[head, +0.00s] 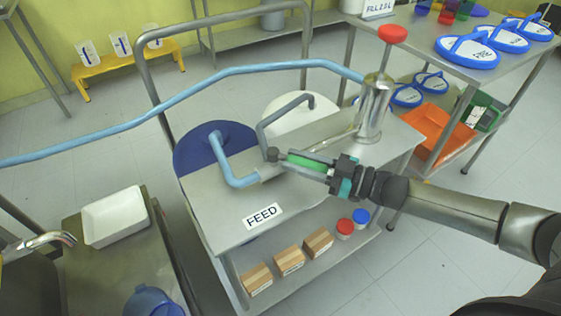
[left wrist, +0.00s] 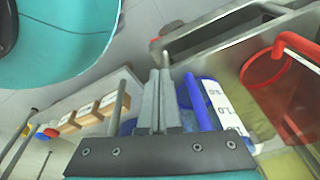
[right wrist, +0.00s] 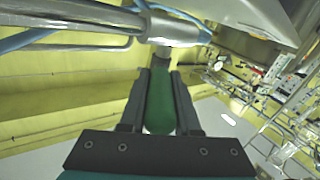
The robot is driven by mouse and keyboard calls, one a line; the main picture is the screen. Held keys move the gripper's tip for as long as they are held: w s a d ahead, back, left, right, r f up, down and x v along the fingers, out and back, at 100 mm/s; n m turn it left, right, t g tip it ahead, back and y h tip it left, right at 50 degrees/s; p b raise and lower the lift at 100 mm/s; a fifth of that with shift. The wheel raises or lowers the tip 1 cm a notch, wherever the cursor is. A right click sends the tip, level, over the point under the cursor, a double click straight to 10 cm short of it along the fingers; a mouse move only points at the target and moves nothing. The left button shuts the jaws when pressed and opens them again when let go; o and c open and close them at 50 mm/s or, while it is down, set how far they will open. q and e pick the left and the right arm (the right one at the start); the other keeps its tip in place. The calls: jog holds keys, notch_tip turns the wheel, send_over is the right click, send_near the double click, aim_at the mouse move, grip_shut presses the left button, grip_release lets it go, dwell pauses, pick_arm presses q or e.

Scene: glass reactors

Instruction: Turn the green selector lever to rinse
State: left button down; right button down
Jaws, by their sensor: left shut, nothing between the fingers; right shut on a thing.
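The green selector lever (head: 305,163) sits on the valve at the top of the steel cart, between a blue hose (head: 228,170) and a grey hose (head: 270,133). My right gripper (head: 308,168) is shut on the lever's green handle. In the right wrist view the green handle (right wrist: 160,100) lies between the two fingers, its far end meeting the valve's metal body (right wrist: 172,52). My left gripper (left wrist: 160,75) is shut and empty in the left wrist view; it does not show in the head view. I see no rinse mark by the valve.
The cart (head: 325,130) carries a FEED label (head: 262,216) and a steel cylinder (head: 373,108) with a red knob (head: 392,34). Boxes (head: 289,260) stand on its lower shelf. A white tray (head: 115,216) lies at left. A long blue hose (head: 230,72) crosses behind.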

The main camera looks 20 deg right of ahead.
pick_arm(q)
jog(key=shift+s+r, duration=0.15)
pick_arm(e)
jog(key=shift+w+g, duration=0.1)
jog(key=shift+g, duration=0.2)
jog(key=c, duration=0.6)
grip_release()
jog(key=shift+d, duration=0.1)
jog(key=shift+s+d, duration=0.4)
pick_arm(q)
jog(key=s+a+f+p, duration=0.3)
jog(key=s, duration=0.1)
jog(key=shift+s+a+f, duration=0.15)
jog(key=shift+s+a, duration=0.2)
pick_arm(e)
jog(key=v, duration=1.4)
jog(key=shift+d+f, duration=0.15)
jog(key=shift+f, duration=0.05)
